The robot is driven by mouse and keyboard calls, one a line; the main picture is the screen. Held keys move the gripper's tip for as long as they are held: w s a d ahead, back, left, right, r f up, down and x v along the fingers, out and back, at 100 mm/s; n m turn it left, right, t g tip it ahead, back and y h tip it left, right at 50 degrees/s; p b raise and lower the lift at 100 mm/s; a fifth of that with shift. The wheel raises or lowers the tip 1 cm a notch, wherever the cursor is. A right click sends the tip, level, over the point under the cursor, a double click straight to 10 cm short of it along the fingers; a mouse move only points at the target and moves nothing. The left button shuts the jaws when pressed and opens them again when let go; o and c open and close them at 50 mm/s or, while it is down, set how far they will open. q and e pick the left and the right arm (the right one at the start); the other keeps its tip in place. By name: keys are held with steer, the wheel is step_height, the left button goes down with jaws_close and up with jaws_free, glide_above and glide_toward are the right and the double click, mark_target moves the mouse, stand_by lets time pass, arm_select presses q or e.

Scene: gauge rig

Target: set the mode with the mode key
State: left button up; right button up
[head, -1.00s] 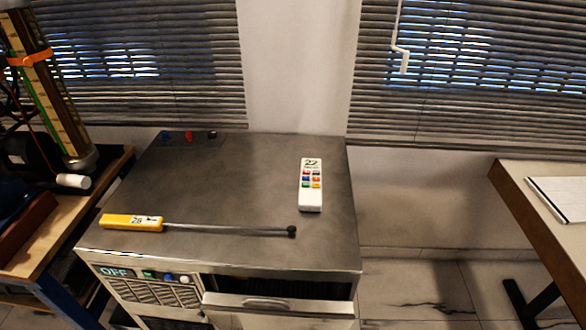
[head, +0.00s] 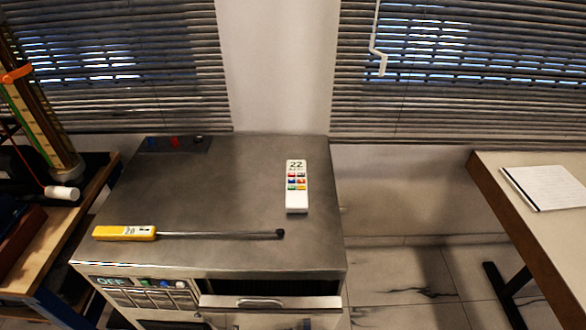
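A white remote-like handset (head: 297,187) lies on the grey metal top of a cabinet (head: 225,190). It has a display reading 22 and several coloured keys (head: 297,182). A yellow-handled probe (head: 124,233) with a thin dark rod lies along the front of the same top. The cabinet front has a panel reading OFF (head: 112,282) with small green, blue and white buttons (head: 162,283) beside it. I cannot tell which key is the mode key. Neither of my grippers shows in the head view.
A drawer (head: 270,303) at the cabinet front stands partly open. A wooden bench (head: 75,215) with a gauge column is at the left. A table (head: 500,200) with a paper sheet (head: 545,187) is at the right, with free floor between it and the cabinet.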

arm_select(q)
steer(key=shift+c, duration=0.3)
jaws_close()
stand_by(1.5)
